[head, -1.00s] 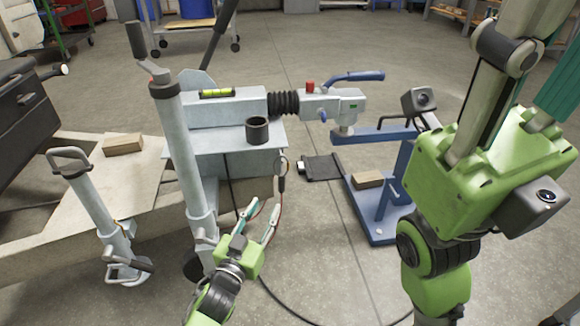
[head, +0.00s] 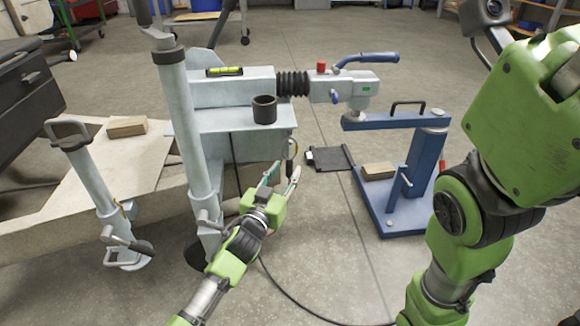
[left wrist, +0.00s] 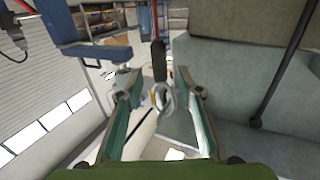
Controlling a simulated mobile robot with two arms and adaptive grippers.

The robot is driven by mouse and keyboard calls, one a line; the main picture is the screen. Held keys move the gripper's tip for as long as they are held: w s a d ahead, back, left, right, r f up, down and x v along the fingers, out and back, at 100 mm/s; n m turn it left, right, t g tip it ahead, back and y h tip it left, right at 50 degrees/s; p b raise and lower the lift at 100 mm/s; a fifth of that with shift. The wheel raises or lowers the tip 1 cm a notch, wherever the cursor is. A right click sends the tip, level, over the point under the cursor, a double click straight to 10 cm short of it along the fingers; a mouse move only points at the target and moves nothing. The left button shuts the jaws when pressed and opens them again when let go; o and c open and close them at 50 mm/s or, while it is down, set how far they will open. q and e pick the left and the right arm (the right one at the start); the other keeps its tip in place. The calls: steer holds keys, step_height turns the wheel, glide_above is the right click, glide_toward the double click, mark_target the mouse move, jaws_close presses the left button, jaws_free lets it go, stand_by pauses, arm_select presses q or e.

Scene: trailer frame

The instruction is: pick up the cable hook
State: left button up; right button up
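In the left wrist view a pale ring-shaped hook (left wrist: 163,97), likely the cable hook, shows between my left gripper's fingers with a black plug-like piece (left wrist: 158,60) above it in the picture. In the head view a small ring (head: 292,150) shows at the right edge of the trailer's grey plate, just above the fingertips. My left gripper (head: 283,174) is open, its two fingers apart and pointing up at that edge. I cannot tell whether either finger touches the hook. My right gripper is out of view; only its arm shows at the right.
The grey trailer tongue (head: 235,90) carries a black cup (head: 264,110) on its plate. A jack post (head: 180,130) stands close to my left arm. A blue stand (head: 400,215) holds a wooden block (head: 377,171). A black cable runs along the floor.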

mark_target(288, 167)
arm_select(q)
steer(key=b+x, duration=0.2)
steer(key=x, duration=0.1)
steer(key=shift+f, duration=0.3)
steer(key=shift+w+d+r, duration=0.15)
steer(key=shift+w, duration=0.2)
jaws_close()
steer(key=shift+r, duration=0.1)
